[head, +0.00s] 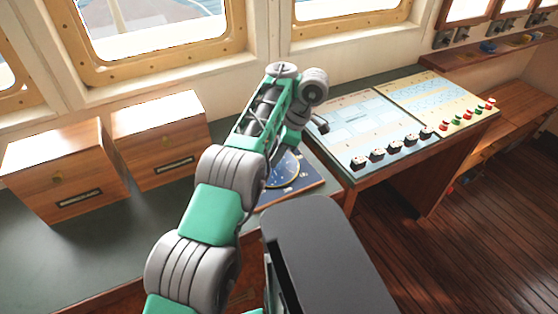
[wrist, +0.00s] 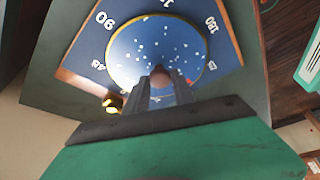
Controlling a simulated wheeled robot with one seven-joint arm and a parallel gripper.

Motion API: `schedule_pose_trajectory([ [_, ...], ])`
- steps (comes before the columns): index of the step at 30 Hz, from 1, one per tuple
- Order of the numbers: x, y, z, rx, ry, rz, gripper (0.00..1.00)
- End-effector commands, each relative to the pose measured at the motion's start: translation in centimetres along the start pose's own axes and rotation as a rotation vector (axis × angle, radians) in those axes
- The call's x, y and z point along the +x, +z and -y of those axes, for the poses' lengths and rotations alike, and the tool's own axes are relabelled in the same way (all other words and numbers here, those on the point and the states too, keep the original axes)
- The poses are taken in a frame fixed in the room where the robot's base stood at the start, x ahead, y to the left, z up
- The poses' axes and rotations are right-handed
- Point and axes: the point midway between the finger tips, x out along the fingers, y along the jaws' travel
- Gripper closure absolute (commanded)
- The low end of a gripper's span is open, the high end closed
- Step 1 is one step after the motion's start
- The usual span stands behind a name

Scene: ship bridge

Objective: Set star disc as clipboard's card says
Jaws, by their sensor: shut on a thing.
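The star disc (wrist: 140,55) is round and blue with white star dots and a thin yellow rim. In the wrist view my gripper (wrist: 161,84) is over the disc's near part, shut on a small brownish knob (wrist: 159,73). In the head view the disc (head: 284,170) shows partly behind my arm, and my gripper is hidden there. A small brass-yellow piece (wrist: 112,103) sits by the board's near edge. I cannot make out a clipboard or its card for certain.
Two wooden drawer boxes (head: 65,168) (head: 163,138) stand left on the dark green counter (head: 60,255). A sloping chart desk (head: 400,185) with knobs is right of the disc. A green-edged white object (wrist: 312,65) shows at the wrist view's right edge.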

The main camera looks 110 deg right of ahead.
Motion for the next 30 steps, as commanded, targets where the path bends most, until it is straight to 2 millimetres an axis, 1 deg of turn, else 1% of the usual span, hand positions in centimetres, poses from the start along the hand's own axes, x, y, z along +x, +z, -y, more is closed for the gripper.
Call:
schedule_pose_trajectory([
  [13,-0.04,-0.13,-0.03,0.006,0.004,0.003,1.0],
  [14,-0.04,-0.12,-0.02,0.006,0.004,0.003,0.69],
  [15,-0.05,-0.12,-0.02,0.006,0.004,0.002,0.66],
  [21,-0.04,-0.05,-0.01,0.007,0.004,0.002,0.49],
  [28,-0.06,-0.03,0.0,0.008,0.004,0.001,0.48],
  [30,-0.5,-0.09,-0.01,0.007,0.005,0.002,0.48],
])
